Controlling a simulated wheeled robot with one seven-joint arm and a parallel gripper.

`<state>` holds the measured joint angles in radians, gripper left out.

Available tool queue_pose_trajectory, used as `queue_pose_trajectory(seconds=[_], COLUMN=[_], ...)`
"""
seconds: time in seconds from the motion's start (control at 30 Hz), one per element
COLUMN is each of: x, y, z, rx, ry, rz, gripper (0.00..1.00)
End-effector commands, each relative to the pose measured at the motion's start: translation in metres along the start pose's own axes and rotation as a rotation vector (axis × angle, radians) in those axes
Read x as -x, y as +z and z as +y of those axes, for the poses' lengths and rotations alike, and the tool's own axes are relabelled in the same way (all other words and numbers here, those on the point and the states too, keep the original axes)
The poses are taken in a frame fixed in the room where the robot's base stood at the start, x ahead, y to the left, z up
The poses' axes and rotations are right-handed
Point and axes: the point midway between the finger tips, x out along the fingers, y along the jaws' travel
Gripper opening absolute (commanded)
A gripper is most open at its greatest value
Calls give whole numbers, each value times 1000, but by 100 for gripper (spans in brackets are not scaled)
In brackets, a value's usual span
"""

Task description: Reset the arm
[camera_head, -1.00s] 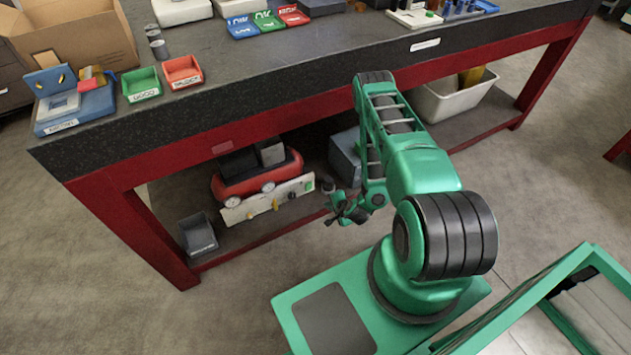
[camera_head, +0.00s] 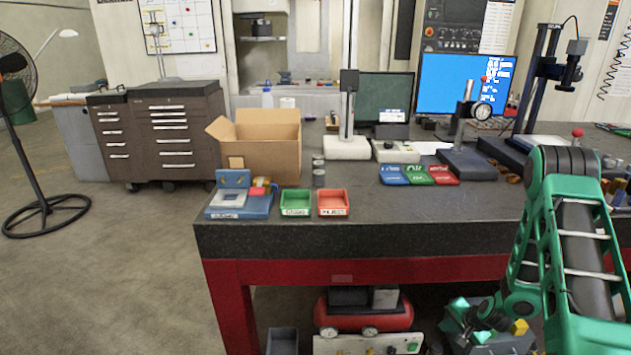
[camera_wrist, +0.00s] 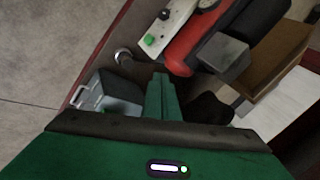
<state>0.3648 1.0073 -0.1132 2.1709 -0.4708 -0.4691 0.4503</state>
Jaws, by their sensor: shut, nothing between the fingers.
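My green arm (camera_head: 575,255) shows at the right of the head view, in front of the workbench, with its elbow at the top and its forearm folded downward. Its wrist end (camera_head: 515,305) hangs below the bench top, in front of the lower shelf area. In the wrist view, the two green fingers of my gripper (camera_wrist: 161,78) lie together, shut and empty. In that view they appear over the lower shelf area, between a grey bin (camera_wrist: 108,95) and a red air compressor (camera_wrist: 190,45). Contact with these cannot be told.
The dark workbench (camera_head: 400,225) has a red frame. On it are a cardboard box (camera_head: 265,150), a green tray (camera_head: 296,203), a red tray (camera_head: 333,203) and a dial gauge stand (camera_head: 468,160). A fan stands at far left.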

Motion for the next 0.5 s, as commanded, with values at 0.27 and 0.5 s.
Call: queue_pose_trajectory(seconds=[0.27, 0.5], x=[90, 173], y=[-21, -26], z=[-31, -41], rx=[169, 278], ry=[95, 189], rz=[-34, -64], gripper=[0, 0])
